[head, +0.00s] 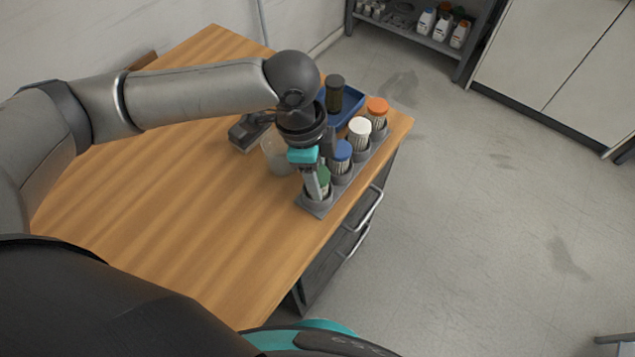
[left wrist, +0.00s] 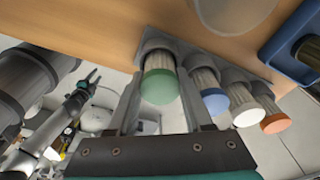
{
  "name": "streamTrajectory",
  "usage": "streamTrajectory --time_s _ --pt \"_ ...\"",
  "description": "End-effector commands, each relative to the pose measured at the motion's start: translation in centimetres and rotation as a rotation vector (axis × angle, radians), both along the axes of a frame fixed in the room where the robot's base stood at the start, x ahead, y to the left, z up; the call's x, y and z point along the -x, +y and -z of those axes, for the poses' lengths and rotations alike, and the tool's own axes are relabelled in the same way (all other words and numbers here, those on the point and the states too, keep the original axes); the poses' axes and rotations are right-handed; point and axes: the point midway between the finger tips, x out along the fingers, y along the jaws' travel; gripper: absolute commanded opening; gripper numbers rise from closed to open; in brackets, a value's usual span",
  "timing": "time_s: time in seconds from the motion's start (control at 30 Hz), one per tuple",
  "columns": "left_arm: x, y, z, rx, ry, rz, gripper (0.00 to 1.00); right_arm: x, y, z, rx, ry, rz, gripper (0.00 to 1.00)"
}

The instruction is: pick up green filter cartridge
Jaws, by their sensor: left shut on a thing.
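The green filter cartridge (head: 325,180) stands upright in the near end slot of a grey rack (head: 317,209). In the left wrist view the green-capped cartridge (left wrist: 159,86) sits between the two fingers. My left gripper (head: 316,184) points down over it and is shut on it; the gripper also shows in the wrist view (left wrist: 155,112). The cartridge's lower part is still within its rack holder, and the gripper partly hides it in the head view. My right gripper (left wrist: 90,80) shows small in the left wrist view, fingers apart and empty.
Blue (head: 342,151), white (head: 359,130) and orange (head: 377,106) capped cartridges stand in a row behind the green one. A clear cup (head: 275,157) is left of my gripper. A blue tray (head: 352,101) holds a dark cylinder (head: 334,92). The table's (head: 190,180) left side is clear.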

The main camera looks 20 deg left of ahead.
Motion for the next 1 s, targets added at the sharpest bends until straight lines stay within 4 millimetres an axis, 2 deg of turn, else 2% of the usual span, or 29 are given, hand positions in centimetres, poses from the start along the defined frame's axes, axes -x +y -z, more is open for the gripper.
streamTrajectory --time_s 0.03,0.17,0.47,0.57,0.67,0.77,1.0 --pt "0.0 0.0 0.0 0.0 0.0 0.0 0.14 0.1 -0.1 0.0 0.001 0.001 0.0 0.41" --pt "0.0 0.0 0.0 0.0 0.0 0.0 0.0 0.1 -0.1 0.0 0.001 0.002 -0.001 0.41" --pt "0.0 0.0 -0.1 0.001 -0.001 0.0 0.0 0.2 -0.1 0.0 0.002 0.003 -0.001 0.41" --pt "-0.1 0.0 -0.8 0.001 -0.002 0.0 0.0 0.2 -0.1 -0.2 0.002 0.003 -0.001 0.41" --pt "-0.1 0.0 -2.3 0.002 -0.004 0.0 0.0 0.2 -0.1 -0.7 0.002 0.003 -0.001 0.41" --pt "-0.1 0.0 -4.6 0.002 -0.006 0.001 0.0 0.2 -0.1 -1.4 0.002 0.003 -0.001 0.41" --pt "-0.2 0.0 -11.8 0.002 -0.008 0.001 0.0 0.2 -0.1 -3.2 0.002 0.003 -0.001 0.41"
